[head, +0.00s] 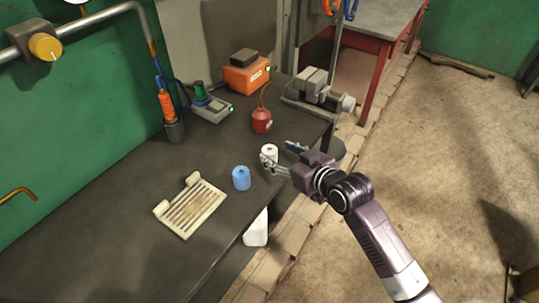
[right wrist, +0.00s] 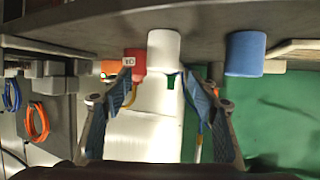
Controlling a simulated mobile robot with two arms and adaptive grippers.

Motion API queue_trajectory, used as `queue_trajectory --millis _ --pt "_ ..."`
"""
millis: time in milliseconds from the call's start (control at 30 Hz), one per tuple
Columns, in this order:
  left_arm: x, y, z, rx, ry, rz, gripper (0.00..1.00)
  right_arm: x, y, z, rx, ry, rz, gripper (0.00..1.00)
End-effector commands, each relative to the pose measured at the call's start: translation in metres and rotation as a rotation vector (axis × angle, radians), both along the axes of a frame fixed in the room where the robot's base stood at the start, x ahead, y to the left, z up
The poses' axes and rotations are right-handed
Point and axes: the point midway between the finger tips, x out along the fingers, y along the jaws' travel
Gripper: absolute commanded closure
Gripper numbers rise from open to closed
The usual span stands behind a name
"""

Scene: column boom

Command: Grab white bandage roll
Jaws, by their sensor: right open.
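The white bandage roll (head: 269,150) stands upright on the dark workbench, close to its right edge. My right gripper (head: 278,156) comes in from the right with its fingers spread. One finger shows in front of the lower part of the roll, the other to its right. In the right wrist view, which is upside down, the white roll (right wrist: 163,50) sits ahead, between the directions of the two open fingertips (right wrist: 157,78). Nothing is held. Whether a finger touches the roll I cannot tell. My left gripper is not in view.
A blue roll (head: 241,178) stands close by, left of the white one. A slatted cream tray (head: 190,207) lies farther left. A red oil can (head: 261,120), an orange box (head: 246,73) and a grey vise (head: 318,88) stand behind. Bare bench (head: 110,245) lies at front left.

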Motion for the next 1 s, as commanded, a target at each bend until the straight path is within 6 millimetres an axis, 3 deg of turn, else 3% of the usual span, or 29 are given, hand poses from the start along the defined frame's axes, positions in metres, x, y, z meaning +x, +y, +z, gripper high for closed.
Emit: queue_trajectory --millis 400,767,1000 --pt "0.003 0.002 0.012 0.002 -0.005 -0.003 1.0 0.03 0.024 -0.023 0.002 0.001 -0.001 0.46" --pt "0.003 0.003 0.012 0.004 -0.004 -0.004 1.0 0.036 0.028 -0.027 0.0 0.0 0.0 0.46" --pt "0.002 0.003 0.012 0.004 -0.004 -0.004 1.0 0.035 0.028 -0.027 -0.001 0.001 0.0 0.7"
